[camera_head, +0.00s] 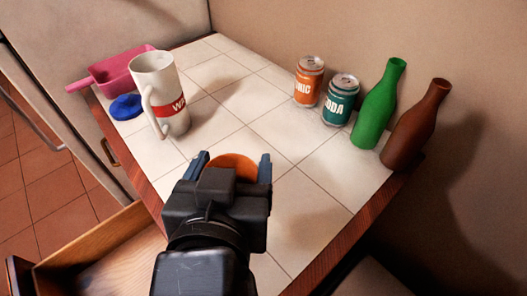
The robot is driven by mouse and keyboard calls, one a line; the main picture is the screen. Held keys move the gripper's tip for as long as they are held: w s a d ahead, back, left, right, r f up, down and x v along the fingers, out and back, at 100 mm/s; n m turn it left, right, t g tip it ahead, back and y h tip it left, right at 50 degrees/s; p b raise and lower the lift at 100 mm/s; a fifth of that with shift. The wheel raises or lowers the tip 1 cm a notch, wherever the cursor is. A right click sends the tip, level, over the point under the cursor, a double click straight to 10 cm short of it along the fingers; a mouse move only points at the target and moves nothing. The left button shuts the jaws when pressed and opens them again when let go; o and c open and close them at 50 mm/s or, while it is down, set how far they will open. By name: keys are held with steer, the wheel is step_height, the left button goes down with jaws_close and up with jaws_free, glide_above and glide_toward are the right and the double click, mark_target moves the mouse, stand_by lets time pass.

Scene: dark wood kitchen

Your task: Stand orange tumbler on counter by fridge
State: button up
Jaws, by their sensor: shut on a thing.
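My gripper (232,170) reaches over the tiled counter (225,100) with its two fingers on either side of an orange round thing, likely the orange tumbler (234,162). The gripper is shut on it. Only the tumbler's upper part shows between the fingers; my gripper hides the rest. I cannot tell whether its base touches the counter. A pale grey panel at the upper left, with a long handle (35,122), may be the fridge.
A white mug (160,90), a blue item (126,107) and a pink scoop-like container (118,73) stand at left. An orange can (309,82), a teal can (341,100), a green bottle (378,105) and a brown bottle (415,128) line the wall. An open drawer (100,250) juts out lower left.

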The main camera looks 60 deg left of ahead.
steer(key=shift+a+f, duration=0.45)
steer(key=shift+f, duration=1.85)
steer(key=shift+f, duration=0.1)
steer(key=o, duration=1)
steer(key=shift+r, duration=0.2)
steer(key=p+v, duration=0.1)
steer(key=v, duration=1.1)
